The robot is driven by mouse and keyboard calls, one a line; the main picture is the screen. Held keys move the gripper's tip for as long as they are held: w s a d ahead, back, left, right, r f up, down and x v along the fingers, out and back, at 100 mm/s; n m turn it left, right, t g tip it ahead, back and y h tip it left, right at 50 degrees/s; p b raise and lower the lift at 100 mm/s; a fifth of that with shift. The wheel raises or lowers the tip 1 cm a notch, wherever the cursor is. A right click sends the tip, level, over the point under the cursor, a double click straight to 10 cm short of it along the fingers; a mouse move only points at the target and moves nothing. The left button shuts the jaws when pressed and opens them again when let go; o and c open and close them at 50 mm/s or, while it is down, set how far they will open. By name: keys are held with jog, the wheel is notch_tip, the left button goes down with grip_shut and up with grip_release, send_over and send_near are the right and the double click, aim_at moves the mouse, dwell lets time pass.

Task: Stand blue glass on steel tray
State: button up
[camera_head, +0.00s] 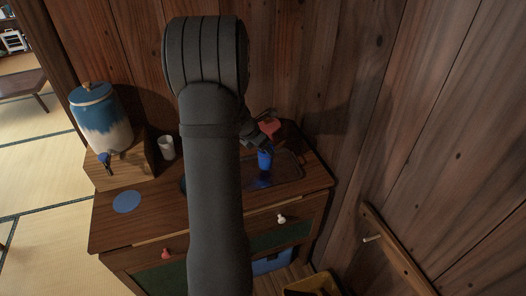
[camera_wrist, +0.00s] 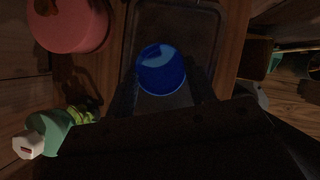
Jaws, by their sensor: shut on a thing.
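The blue glass (camera_head: 264,160) is upright between the fingers of my gripper (camera_head: 259,148), over the dark steel tray (camera_head: 285,168) on the cabinet top. In the wrist view the blue glass (camera_wrist: 161,72) sits between the two dark fingers of my gripper (camera_wrist: 163,90), which is shut on it. The tray (camera_wrist: 201,22) lies beneath and beyond the glass there. I cannot tell whether the glass's base touches the tray. My arm hides the left part of the tray in the head view.
A blue-and-cream dispenser (camera_head: 101,118) stands on a wooden stand (camera_head: 128,166) at left, with a white cup (camera_head: 166,147) beside it. A blue disc (camera_head: 127,201) lies on the cabinet top. A red object (camera_head: 270,126) is behind the gripper. Wooden walls close the back and right.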

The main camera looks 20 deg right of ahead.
jog(key=shift+f, duration=1.15)
jog(key=shift+f, duration=0.15)
jog(key=o, duration=1.4)
jog(key=shift+r, duration=0.25)
jog(key=v, duration=1.2)
